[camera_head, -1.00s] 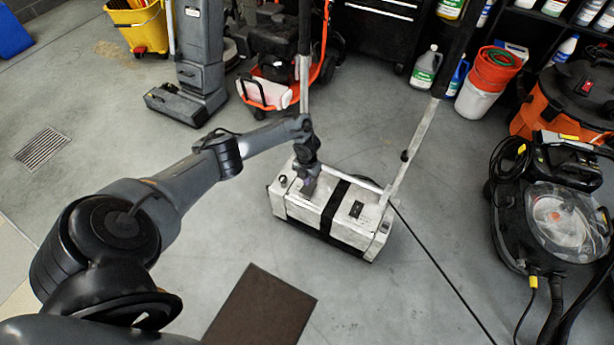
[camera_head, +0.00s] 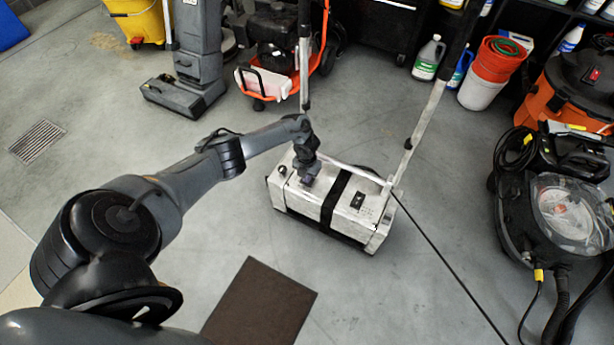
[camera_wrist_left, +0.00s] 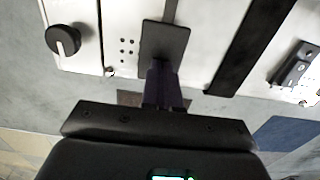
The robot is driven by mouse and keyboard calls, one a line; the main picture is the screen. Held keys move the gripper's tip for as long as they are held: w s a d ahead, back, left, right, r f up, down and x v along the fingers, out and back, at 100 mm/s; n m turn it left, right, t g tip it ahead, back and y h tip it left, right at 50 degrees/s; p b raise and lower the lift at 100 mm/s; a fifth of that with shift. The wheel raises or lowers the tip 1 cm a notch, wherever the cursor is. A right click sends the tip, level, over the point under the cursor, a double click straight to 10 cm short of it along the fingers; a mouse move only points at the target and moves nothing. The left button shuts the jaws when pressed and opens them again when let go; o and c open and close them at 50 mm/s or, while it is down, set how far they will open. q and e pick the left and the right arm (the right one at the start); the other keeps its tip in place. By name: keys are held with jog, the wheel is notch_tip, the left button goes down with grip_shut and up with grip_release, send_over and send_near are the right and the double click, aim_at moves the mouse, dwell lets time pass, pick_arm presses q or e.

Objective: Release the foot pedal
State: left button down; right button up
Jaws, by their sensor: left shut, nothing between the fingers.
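A white floor machine (camera_head: 310,203) with a black strap across its top stands on the grey floor in the head view. Its dark grey foot pedal (camera_wrist_left: 166,42) is a flat plate on the white housing, seen in the left wrist view between a black knob and the strap. My left gripper (camera_head: 307,179) is shut and empty, pointing down at the machine's top. In the wrist view its fingers (camera_wrist_left: 162,83) reach to the pedal's near edge and overlap it; whether they touch it I cannot tell. In the head view the gripper hides most of the pedal. My right gripper is out of view.
The machine's long handle bars (camera_head: 425,118) rise at its right and back. A black knob (camera_wrist_left: 63,40) sits left of the pedal. A brown mat (camera_head: 262,303) lies in front. A black cable runs right across the floor. Vacuum machines (camera_head: 560,210) stand at the right.

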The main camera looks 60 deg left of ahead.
pick_arm(q)
jog(key=shift+s+f+t+p, duration=0.2)
jog(key=shift+s+t+p, duration=0.1)
jog(key=shift+p, duration=0.45)
jog(key=shift+s+d+f+y, duration=0.2)
jog(key=shift+f+y, duration=0.1)
jog(key=shift+f, duration=0.25)
jog(key=shift+f+b, duration=0.35)
jog(key=shift+b, duration=0.1)
jog(key=shift+s, duration=0.1)
jog(key=shift+w, duration=0.2)
jog(key=shift+r, duration=0.1)
jog(key=shift+s+r+p, duration=0.1)
jog(key=shift+r+p, duration=0.4)
jog(key=shift+p, duration=0.1)
notch_tip(320, 180, up, 13)
jog(key=s+d+p, duration=0.1)
jog(key=s+p, duration=0.1)
jog(key=p, duration=0.7)
jog(key=shift+d+p, duration=0.15)
jog(key=shift+p, duration=0.25)
